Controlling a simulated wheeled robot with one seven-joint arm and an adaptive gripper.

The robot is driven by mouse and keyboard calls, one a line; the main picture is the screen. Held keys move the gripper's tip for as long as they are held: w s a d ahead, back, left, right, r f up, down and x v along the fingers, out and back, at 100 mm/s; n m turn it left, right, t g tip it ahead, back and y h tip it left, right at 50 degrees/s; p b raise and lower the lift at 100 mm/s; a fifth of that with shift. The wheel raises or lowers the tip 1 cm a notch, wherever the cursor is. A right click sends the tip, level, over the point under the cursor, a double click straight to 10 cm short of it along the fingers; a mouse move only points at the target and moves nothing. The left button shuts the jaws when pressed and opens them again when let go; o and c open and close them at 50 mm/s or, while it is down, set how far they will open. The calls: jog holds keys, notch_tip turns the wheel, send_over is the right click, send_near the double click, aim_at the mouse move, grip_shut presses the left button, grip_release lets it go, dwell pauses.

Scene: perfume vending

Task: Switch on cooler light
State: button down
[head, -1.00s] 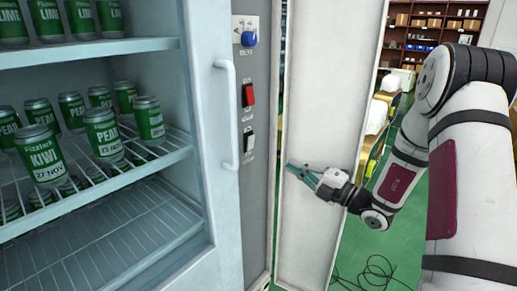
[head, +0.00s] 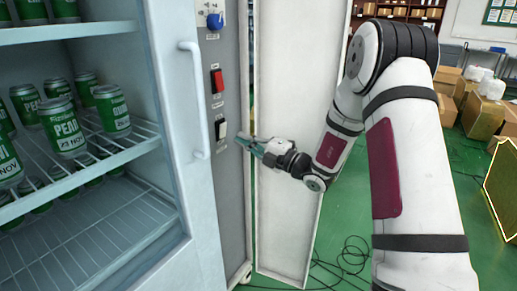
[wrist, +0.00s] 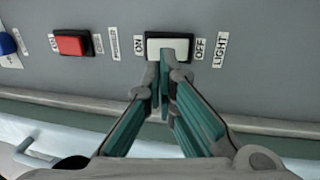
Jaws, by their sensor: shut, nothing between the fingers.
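The cooler light switch is a white rocker in a black frame (head: 220,129), on the grey side panel of the cooler. In the wrist view the white rocker (wrist: 160,44) has ON on its left, OFF on its right and a LIGHT label. My gripper (head: 243,141) is shut and empty, just right of the switch, with a small gap visible in the head view. In the wrist view my fingertips (wrist: 166,66) point at the rocker and overlap its lower edge. Whether they touch it I cannot tell.
Above it are a red POWER switch (head: 216,81) and a blue knob (head: 214,20). A long white handle (head: 194,100) runs beside the panel. A tall white panel (head: 290,220) stands open behind my gripper. Cables (head: 345,255) lie on the green floor.

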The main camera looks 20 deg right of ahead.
aim_at(224, 128)
jog(key=b+x, duration=0.1)
jog(key=x, duration=0.4)
jog(key=shift+w+r+p, duration=0.1)
jog(key=shift+p, duration=0.25)
jog(key=p, duration=0.2)
jog(key=shift+w+a+r+g+h+p, duration=0.2)
jog(key=shift+r+g+h+p, duration=0.1)
jog(key=shift+r+g+p, duration=0.1)
jog(key=shift+f, duration=0.3)
jog(key=shift+s+d+r, duration=0.1)
jog(key=shift+s+d, duration=0.2)
jog(key=shift+s, duration=0.05)
jog(key=s+d+r+p, duration=0.2)
jog(key=s+d+p, duration=0.1)
jog(key=s+d, duration=0.4)
jog(key=s, duration=0.3)
jog(key=shift+s+d+r+p, duration=0.25)
jog(key=shift+p, duration=0.1)
